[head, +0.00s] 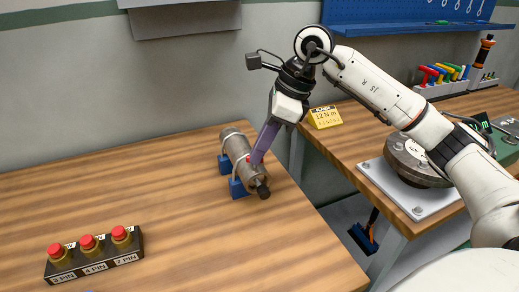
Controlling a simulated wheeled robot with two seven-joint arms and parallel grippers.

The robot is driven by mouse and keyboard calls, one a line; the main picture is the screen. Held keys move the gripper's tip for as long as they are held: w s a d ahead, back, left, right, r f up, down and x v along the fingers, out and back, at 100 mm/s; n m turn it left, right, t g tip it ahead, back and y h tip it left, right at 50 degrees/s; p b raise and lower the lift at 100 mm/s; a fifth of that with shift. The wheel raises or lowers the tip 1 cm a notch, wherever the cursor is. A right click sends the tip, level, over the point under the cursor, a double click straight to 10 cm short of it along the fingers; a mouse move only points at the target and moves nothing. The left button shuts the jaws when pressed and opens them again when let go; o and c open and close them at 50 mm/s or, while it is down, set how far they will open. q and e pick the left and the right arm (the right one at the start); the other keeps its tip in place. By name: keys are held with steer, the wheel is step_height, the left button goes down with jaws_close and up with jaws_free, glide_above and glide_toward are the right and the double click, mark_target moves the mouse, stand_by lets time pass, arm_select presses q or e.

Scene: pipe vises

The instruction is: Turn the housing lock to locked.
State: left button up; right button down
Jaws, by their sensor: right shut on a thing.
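A grey-brown metal cylindrical housing (237,147) lies on blue supports (238,187) near the right edge of the left wooden table. A black knob-like end (263,191) points toward the near side. My right gripper (257,159) comes down from above, its purplish fingers shut at the near part of the housing, where the lock seems to be. A small red spot (248,158) shows beside the fingertips. The fingers hide most of the lock, so I cannot tell its position. My left gripper is not in view.
A black block (95,268) with several red-topped connectors stands at the table's front left. A yellow sign (325,117) and a round dark metal piece on a white plate (371,175) are on the right bench. A gap separates the tables. The left table's middle is clear.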

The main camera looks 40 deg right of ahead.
steer(key=m, duration=0.3)
steer(key=shift+s+a+t+h, duration=0.1)
steer(key=shift+t+h, duration=0.3)
steer(key=m, duration=0.1)
steer(key=m+h, duration=0.1)
steer(key=m, duration=0.1)
steer(key=shift+a+m+t+b, duration=0.2)
steer(key=shift+m+t+b, duration=0.1)
steer(key=m+h, duration=0.1)
steer(key=m, duration=0.1)
steer(key=shift+s+a+m, duration=0.1)
steer(key=shift+m, duration=0.2)
steer(key=shift+a+m+h, duration=0.1)
steer(key=shift+m+h, duration=0.7)
steer(key=shift+m, duration=0.9)
steer(key=c, duration=1.9)
jaws_free()
steer(key=shift+o, duration=0.2)
